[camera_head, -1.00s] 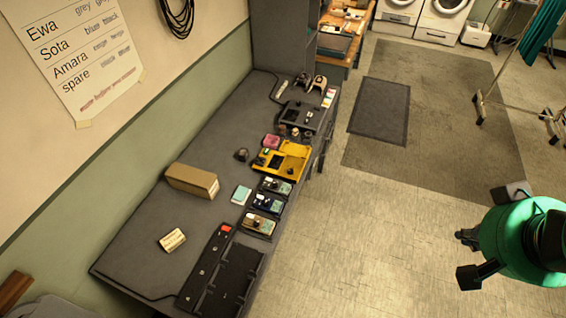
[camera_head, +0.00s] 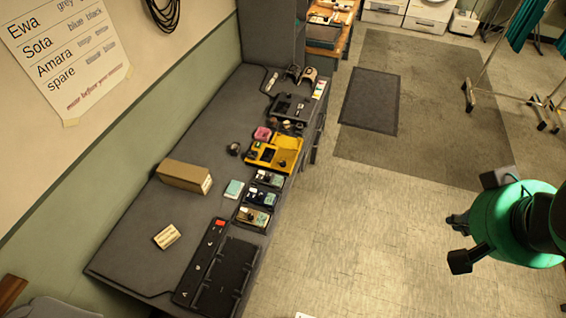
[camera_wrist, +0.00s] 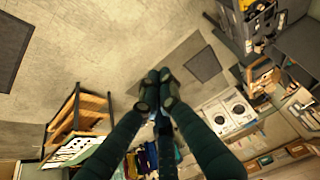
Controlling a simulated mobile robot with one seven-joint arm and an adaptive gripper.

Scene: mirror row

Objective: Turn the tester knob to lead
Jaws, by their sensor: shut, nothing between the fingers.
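The tester appears to be the yellow unit (camera_head: 274,154) on the grey bench in the head view. It has a dark screen area and dark parts on its left side. Its knob and the knob's setting are too small to make out. My gripper (camera_wrist: 158,76) is shut and empty in the wrist view, its two dark fingers together over the floor. In the head view the green end of my arm is at the right, over open floor, well apart from the bench and tester. The tester cannot be made out clearly in the wrist view.
The bench (camera_head: 128,240) holds a cardboard box (camera_head: 185,176), a small cream box (camera_head: 167,236), small filled trays (camera_head: 262,198), a black tray (camera_head: 222,275) and a dark grey unit (camera_head: 293,107) behind the tester. Open floor lies right of the bench, with a dark mat (camera_head: 370,100).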

